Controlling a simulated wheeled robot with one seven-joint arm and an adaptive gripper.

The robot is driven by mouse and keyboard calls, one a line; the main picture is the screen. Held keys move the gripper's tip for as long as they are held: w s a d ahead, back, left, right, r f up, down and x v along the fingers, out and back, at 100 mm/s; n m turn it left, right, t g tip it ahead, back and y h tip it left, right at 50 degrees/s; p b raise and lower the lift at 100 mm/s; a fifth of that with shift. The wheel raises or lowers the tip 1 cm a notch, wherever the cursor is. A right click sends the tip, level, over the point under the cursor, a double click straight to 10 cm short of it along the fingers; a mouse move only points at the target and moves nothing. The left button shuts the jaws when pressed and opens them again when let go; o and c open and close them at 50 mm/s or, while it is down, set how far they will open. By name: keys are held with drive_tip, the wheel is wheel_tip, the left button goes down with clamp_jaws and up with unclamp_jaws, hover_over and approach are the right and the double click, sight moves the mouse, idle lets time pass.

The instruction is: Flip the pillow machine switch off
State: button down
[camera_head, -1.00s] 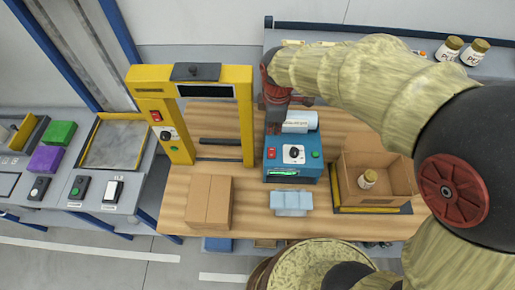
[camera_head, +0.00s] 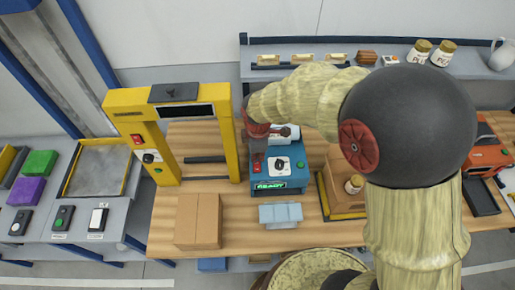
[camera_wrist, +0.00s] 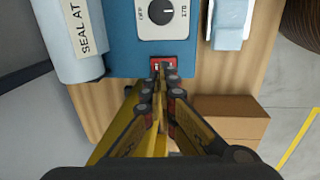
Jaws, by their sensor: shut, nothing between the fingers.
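The pillow machine (camera_head: 278,184) is a blue box on the wooden table, with a white film roll (camera_head: 288,132), a dial (camera_head: 283,165) and a lit green READY display (camera_head: 270,185). Its red switch (camera_wrist: 158,62) shows at the machine's edge in the wrist view. In the head view my gripper covers the switch. My gripper (camera_wrist: 162,72) is shut and empty, its fingertips at the switch and overlapping it; I cannot tell whether they touch. It also shows over the machine's left front in the head view (camera_head: 257,160). The switch position is not readable.
Pale blue pillows (camera_head: 281,214) lie in front of the machine. A yellow frame (camera_head: 168,97) with its own red switch (camera_head: 136,140) and a closed carton (camera_head: 198,221) stand left. An open carton (camera_head: 333,180) is right, partly behind my arm.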

sight(258, 168)
drive_tip(key=shift+w+f, duration=0.15)
drive_tip(key=shift+f, duration=1)
drive_tip(key=shift+w+f, duration=0.15)
drive_tip(key=shift+f, duration=0.95)
drive_tip(key=shift+w+f, duration=0.1)
drive_tip(key=shift+f, duration=0.25)
drive_tip(key=shift+s, duration=0.85)
drive_tip(key=shift+r, duration=0.3)
wheel_tip(258, 168, up, 13)
drive_tip(key=s+p, duration=0.1)
drive_tip(key=p, duration=0.1)
drive_tip(key=shift+s+r, duration=0.2)
drive_tip(key=shift+s, duration=0.1)
